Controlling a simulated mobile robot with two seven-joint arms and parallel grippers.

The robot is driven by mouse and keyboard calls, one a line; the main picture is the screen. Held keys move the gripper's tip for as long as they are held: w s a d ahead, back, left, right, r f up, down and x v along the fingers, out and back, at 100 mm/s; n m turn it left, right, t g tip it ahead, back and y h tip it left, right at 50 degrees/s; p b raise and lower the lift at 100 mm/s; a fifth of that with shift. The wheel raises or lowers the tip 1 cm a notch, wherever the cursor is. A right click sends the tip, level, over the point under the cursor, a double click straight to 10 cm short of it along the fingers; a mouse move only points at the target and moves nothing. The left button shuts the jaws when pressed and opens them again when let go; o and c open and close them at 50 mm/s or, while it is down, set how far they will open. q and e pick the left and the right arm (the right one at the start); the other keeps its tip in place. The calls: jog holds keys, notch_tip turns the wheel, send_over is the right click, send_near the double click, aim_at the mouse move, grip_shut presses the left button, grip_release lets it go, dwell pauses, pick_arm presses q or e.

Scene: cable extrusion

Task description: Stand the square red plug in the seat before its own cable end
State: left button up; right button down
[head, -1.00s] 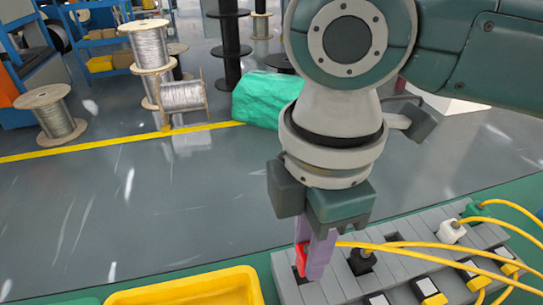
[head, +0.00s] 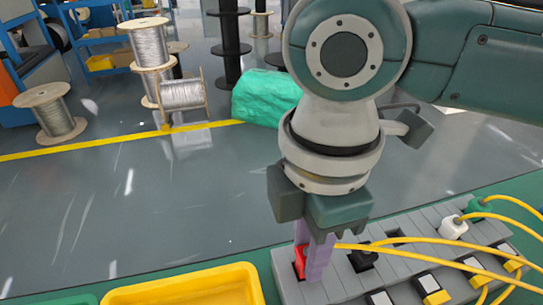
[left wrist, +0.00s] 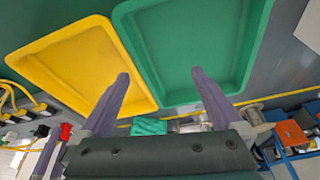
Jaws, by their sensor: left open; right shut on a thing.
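The square red plug (head: 300,259) is upright between the purple fingers of my right gripper (head: 316,258), which is shut on it. It is at the dark square seat (head: 297,272) at the left end of the grey block (head: 288,291). The fingers hide part of the plug and seat, so I cannot tell how deep it sits. A yellow cable (head: 400,248) runs up to the fingers from the right. The red plug (left wrist: 66,131) also shows at the left of the left wrist view. My left gripper (left wrist: 160,76) is open and empty, above the trays.
A black plug (head: 363,260), a white plug (head: 452,228) and a green plug (head: 478,208) stand in the block, with several yellow cables arching right. A yellow tray (head: 190,287) lies left of the block; a green tray (left wrist: 188,98) is beside it.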

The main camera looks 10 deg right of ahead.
pick_arm(q)
jog(key=shift+f, duration=0.25)
pick_arm(e)
jog(key=shift+f, duration=0.45)
pick_arm(q)
jog(key=shift+a, duration=0.1)
pick_arm(e)
jog(key=c, duration=0.6)
grip_release()
